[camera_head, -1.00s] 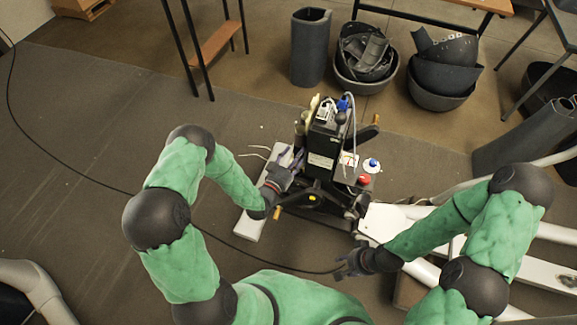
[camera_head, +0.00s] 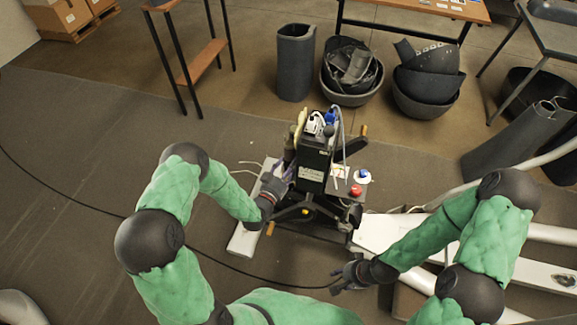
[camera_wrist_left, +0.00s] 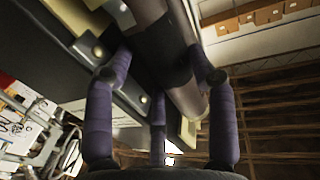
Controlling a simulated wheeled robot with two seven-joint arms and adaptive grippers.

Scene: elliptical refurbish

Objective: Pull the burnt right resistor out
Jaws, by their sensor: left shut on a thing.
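The black control box (camera_head: 313,163) of the elliptical stands upright in the middle of the head view. My left gripper (camera_head: 286,172) is at its left side, with purple fingers. In the left wrist view, the fingers (camera_wrist_left: 160,85) close around a grey tube-shaped part with a dark band (camera_wrist_left: 165,50), which looks like the resistor. The part lies beside a dark panel with bolts; whether it is still fixed there cannot be told. Burn marks are not clear. My right gripper (camera_head: 338,283) hangs low at the right, away from the box; its finger opening is unclear.
A red button (camera_head: 356,191) and a white-and-blue round item (camera_head: 362,176) sit right of the box. The white frame (camera_head: 375,232) extends right. A black cable (camera_head: 70,205) crosses the floor. Bins with grey scraps (camera_head: 352,75) stand behind.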

